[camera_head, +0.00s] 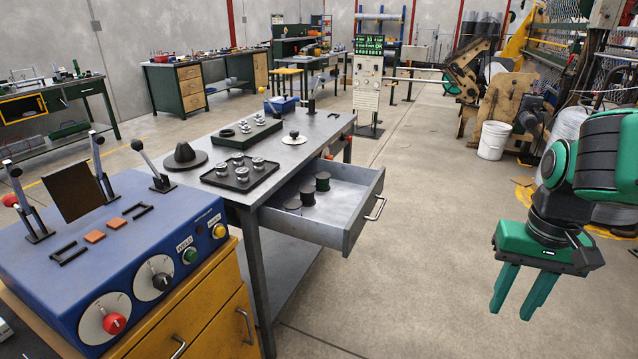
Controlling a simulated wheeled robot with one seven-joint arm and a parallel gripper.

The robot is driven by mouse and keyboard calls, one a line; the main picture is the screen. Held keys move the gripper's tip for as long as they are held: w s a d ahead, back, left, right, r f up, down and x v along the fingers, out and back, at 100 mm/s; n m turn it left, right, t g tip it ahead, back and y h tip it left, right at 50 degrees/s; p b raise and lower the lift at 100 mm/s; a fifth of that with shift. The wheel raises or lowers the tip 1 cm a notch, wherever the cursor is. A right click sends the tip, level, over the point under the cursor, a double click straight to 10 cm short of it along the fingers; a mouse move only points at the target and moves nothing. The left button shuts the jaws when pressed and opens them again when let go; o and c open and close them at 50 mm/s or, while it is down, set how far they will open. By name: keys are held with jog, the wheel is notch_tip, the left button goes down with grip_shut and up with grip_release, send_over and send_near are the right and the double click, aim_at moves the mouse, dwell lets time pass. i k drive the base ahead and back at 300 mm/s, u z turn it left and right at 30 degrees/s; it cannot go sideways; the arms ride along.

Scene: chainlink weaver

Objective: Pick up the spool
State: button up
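An open grey drawer (365,196) sticks out from the metal workbench (222,194) in the middle of the view. Three small dark cylinders stand inside it, and they look like spools: one (322,181) at the right, one (307,196) in the middle, and one (292,204) at the left, partly hidden by the drawer's front edge. I cannot tell which one is the task's spool. My gripper (515,308) is green, points down and hangs over open floor to the right of the drawer, well apart from it. Its two fingers are spread with nothing between them.
The bench top holds a black tray (240,184) and a green tray (246,142), each with metal parts, and a dark cone (184,156). A blue control box (70,250) stands at the front left. A white bucket (493,140) stands at the back right. Floor between drawer and gripper is clear.

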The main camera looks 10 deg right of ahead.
aim_at(322, 178)
jog(key=i, duration=0.9)
